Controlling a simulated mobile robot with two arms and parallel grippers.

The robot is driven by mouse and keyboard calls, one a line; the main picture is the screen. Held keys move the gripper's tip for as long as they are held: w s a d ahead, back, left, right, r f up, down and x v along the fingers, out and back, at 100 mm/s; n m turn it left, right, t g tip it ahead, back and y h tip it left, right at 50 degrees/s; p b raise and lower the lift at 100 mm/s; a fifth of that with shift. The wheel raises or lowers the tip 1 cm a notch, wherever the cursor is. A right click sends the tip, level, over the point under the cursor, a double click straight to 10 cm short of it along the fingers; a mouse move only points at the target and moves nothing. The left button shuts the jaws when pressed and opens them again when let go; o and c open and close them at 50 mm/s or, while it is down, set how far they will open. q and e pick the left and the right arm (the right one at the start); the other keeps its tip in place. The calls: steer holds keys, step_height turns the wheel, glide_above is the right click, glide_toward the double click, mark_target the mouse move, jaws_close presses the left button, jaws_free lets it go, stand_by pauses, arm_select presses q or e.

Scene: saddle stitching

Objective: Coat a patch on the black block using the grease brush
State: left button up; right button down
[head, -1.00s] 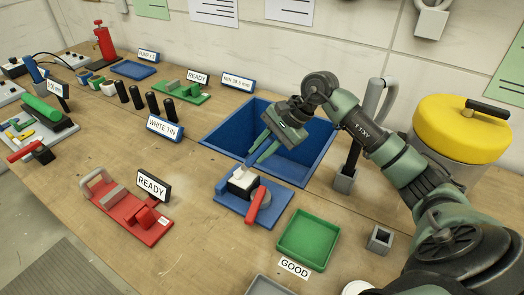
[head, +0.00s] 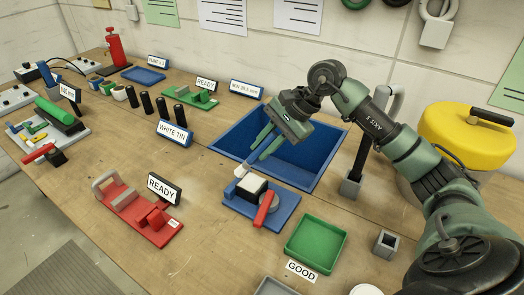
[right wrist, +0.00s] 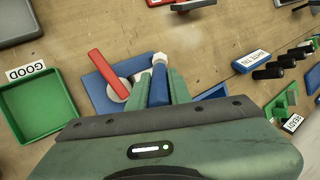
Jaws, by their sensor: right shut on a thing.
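My right gripper (head: 258,153) is shut on the grease brush, fingers pointing down and left. The brush has a blue handle (right wrist: 159,85) and a pale tip (right wrist: 159,58); in the head view the pale tip (head: 241,170) shows just behind and left of the block. The black block (head: 252,184) sits in a blue fixture (head: 285,207) with a red lever (head: 266,208). Its top looks pale and its sides dark. The tip appears slightly apart from the block; exact contact cannot be told. The left gripper is not in view.
A blue bin (head: 318,172) opens behind the fixture. A green tray (head: 315,243) with a GOOD label (head: 301,271) stands to the right front. A red fixture (head: 140,213) with a READY label stands left. A yellow-lidded pot (head: 466,137) is at the right. Bare table lies in front.

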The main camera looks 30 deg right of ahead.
steer(key=shift+r+p, duration=0.3)
steer(key=shift+r, duration=0.9)
